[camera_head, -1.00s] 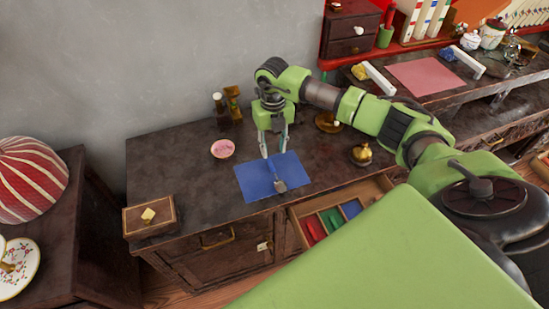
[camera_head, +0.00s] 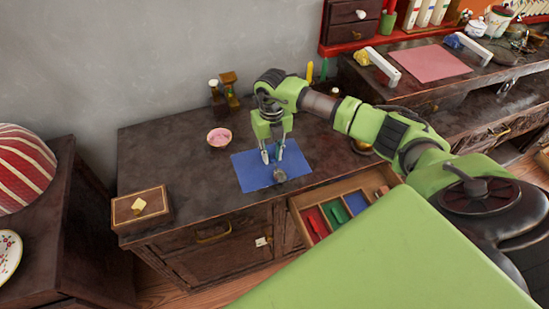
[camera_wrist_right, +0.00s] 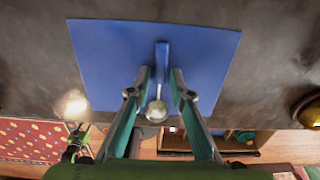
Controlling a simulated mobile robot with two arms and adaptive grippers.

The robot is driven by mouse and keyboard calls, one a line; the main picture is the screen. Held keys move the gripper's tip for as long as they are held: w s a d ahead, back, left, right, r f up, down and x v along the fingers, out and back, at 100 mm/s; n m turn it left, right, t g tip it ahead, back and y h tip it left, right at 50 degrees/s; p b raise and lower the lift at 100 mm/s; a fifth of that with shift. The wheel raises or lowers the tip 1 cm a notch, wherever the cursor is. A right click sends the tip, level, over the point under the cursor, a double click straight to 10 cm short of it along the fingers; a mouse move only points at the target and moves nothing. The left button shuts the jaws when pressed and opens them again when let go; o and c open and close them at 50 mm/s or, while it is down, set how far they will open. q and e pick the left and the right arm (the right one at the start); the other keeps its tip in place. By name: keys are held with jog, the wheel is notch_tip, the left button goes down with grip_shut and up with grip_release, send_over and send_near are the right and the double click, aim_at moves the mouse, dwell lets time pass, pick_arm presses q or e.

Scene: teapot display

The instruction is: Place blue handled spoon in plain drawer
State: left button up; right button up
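The blue-handled spoon (camera_wrist_right: 162,56) lies on a blue mat (camera_head: 245,172) on the dark cabinet top. Its metal bowl points toward the cabinet front. In the head view its bowl (camera_head: 279,175) shows, and its handle is mostly hidden by my right gripper (camera_head: 273,157). In the wrist view my right gripper (camera_wrist_right: 160,72) is open, with one finger on each side of the spoon and gaps to both. A small green and black part at the wrist view's lower left looks like my left gripper (camera_wrist_right: 77,138).
A pink bowl (camera_head: 219,138) stands left behind the mat. A wooden box (camera_head: 139,209) with a yellow knob sits at the cabinet's left front corner. A brass object (camera_wrist_right: 308,108) is right of the mat. My right arm passes over the cabinet's right part.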

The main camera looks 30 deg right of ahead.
grip_shut()
